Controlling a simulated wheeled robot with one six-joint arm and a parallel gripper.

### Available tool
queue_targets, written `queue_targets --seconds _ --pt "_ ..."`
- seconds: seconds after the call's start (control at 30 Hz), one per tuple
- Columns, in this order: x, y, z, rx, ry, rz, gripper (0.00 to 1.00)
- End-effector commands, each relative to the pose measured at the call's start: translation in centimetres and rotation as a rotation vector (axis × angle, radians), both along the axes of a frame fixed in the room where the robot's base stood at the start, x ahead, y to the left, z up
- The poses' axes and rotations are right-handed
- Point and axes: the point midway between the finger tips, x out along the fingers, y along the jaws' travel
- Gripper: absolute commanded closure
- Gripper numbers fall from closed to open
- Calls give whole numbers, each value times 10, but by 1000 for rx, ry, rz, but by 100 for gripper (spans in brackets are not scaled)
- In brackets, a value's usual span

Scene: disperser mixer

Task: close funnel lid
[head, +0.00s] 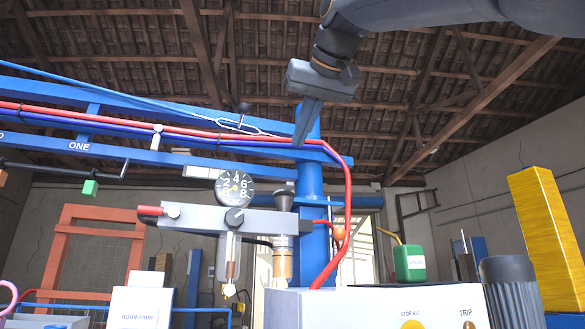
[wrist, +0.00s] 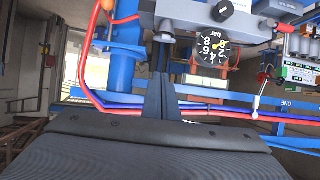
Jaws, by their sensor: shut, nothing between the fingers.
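A dark funnel (head: 284,203) stands upright on the grey manifold (head: 220,219), above an amber cup and just left of the blue column. I cannot make out its lid or tell whether the lid is raised. My gripper (head: 303,142) is shut and empty, pointing down above and slightly right of the funnel, clear of it in the picture.
A round pressure gauge (head: 235,188) sits left of the funnel. A red hose (head: 348,200) curves down on the right, and blue beams (head: 150,108) cross at the left. A white control box (head: 375,307) with a yellow button is below. A green canister (head: 409,262) stands farther right.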

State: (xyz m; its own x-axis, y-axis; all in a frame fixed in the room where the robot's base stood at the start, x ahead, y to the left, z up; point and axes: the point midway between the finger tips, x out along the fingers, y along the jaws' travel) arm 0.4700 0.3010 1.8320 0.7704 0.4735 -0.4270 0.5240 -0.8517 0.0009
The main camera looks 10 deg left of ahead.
Motion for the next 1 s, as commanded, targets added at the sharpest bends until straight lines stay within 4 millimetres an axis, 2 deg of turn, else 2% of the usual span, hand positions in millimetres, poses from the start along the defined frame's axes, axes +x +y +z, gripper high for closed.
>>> queue_targets --seconds 0.3,0.6,1.0 --pt "50 30 -27 -1 4 -2 100" --pt "43 26 -57 -1 2 -1 100" --pt "42 25 -66 0 0 -1 100"
